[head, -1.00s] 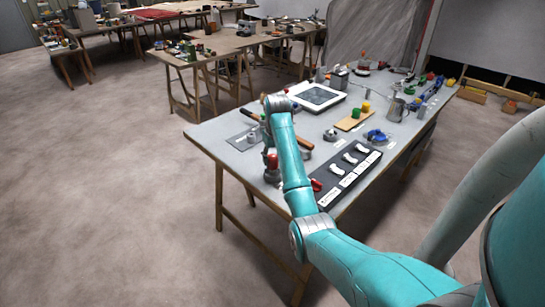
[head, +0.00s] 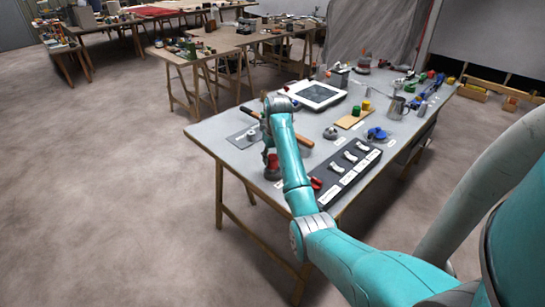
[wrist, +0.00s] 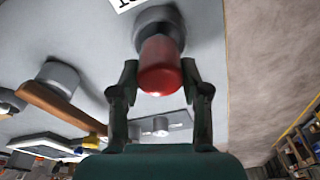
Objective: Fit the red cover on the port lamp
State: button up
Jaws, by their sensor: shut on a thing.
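The red cover (wrist: 160,68) is between the two fingers of my gripper (wrist: 160,82) in the wrist view, and the gripper is shut on it. Just beyond the cover is a round grey base (wrist: 158,18), which looks like the lamp's base. The cover is in line with it, but I cannot tell whether they touch. In the head view the red cover (head: 271,160) is low over the table's near left part, under my gripper (head: 267,145). Part of a white label with dark letters (wrist: 130,3) shows beside the base in the wrist view; its text is cut off.
The grey table (head: 225,143) also bears a black panel with white pieces (head: 348,172), a grey domed piece (head: 330,133), a wooden handle (head: 304,141), a white-framed tablet (head: 316,95) and a blue object (head: 377,133). The floor left of the table is clear.

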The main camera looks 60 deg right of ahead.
jog(key=shift+f, duration=1.35)
dwell(1.5)
jog(key=o, duration=1.4)
jog(key=shift+w, duration=0.1)
